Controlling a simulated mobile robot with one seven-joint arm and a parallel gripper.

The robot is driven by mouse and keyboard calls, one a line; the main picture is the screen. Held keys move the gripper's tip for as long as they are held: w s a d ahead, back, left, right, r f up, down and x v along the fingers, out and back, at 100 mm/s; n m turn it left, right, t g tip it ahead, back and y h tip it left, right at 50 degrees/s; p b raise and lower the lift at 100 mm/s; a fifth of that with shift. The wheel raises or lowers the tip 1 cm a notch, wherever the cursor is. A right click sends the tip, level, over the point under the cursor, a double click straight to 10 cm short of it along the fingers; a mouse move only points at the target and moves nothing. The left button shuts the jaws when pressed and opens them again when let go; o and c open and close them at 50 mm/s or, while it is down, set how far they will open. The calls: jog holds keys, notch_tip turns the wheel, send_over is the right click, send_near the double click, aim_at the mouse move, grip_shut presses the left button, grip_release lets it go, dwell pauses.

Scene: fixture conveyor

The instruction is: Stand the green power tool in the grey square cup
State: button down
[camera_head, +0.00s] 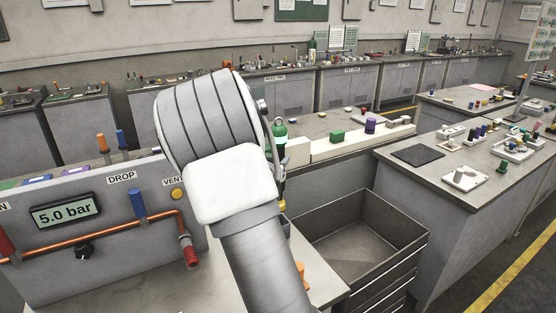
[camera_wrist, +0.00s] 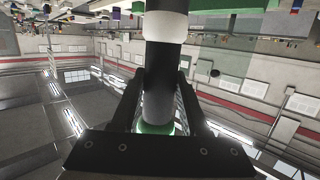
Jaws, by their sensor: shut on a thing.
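My gripper is shut on the green power tool in the wrist view, with one dark finger on each side (camera_wrist: 160,85). The tool (camera_wrist: 158,60) is a long round body with a black middle, a white band and green at both ends. In the head view the green and white part of the tool (camera_head: 280,133) shows just right of my arm, above the bench level. My gripper is mostly hidden there behind my wrist. I cannot make out the grey square cup in either view; my arm covers part of the near bench.
A panel (camera_head: 115,235) with a pressure display and copper pipe stands left. An open grey bin (camera_head: 400,232) is below right. The right bench (camera_head: 430,180) holds white fixtures and several small parts.

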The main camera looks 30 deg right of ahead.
jog(key=shift+f+b, duration=1.7)
jog(key=shift+f, duration=0.25)
jog(key=shift+f+b, duration=0.7)
jog(key=shift+f, duration=0.05)
jog(key=shift+f+b, duration=2.4)
jog(key=shift+f, duration=0.35)
jog(key=c, duration=0.7)
grip_release()
jog(key=shift+c, duration=0.2)
jog(key=shift+f, duration=0.1)
